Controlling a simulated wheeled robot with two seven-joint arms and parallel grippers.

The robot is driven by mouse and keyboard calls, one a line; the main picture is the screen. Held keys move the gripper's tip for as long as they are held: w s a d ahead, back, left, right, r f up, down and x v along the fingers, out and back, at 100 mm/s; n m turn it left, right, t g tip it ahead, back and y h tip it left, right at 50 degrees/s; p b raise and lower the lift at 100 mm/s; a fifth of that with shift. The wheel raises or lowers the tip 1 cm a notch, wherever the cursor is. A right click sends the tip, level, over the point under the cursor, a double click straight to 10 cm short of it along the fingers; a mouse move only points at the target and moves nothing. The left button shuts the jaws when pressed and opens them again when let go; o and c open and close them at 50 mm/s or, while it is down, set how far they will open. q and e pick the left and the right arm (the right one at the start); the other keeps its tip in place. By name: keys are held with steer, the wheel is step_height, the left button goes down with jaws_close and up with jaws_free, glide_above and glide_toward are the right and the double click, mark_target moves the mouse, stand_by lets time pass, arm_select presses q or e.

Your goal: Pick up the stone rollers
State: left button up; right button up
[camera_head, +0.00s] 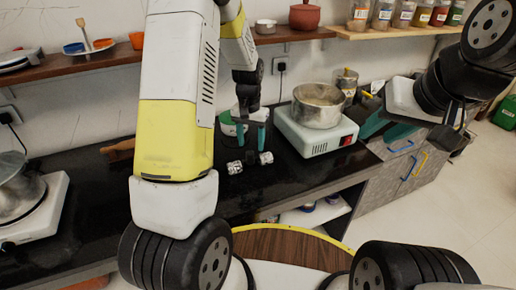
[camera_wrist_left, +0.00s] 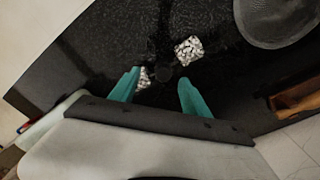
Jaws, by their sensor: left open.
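The stone rollers show as two white-and-black speckled pieces, a left one (camera_head: 235,167) and a right one (camera_head: 266,157), on the black counter. In the left wrist view one piece (camera_wrist_left: 188,49) lies beyond the fingertips, and the other (camera_wrist_left: 143,77) is partly hidden by the left-hand finger. A dark round part lies between them. My left gripper (camera_head: 251,147) is open and empty, its teal fingers pointing down just above and behind the rollers. It also shows in the left wrist view (camera_wrist_left: 158,77). My right gripper (camera_head: 384,130) is open and empty, far to the right.
A hot plate (camera_head: 309,137) with a steel pot (camera_head: 318,108) stands right of the rollers. A green bowl (camera_head: 228,124) is behind my left gripper. A wooden rolling pin (camera_head: 118,151) lies to the left. Another pot (camera_head: 18,180) stands far left. The counter (camera_head: 95,215) is mostly clear between.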

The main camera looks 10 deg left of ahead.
mark_target(250, 159)
arm_select(q)
steer(key=f, duration=0.9)
steer(key=shift+w+a+f, duration=0.15)
steer(key=shift+w+a, duration=0.15)
steer(key=shift+w, duration=0.1)
steer(key=shift+c, duration=0.2)
jaws_close()
stand_by(0.8)
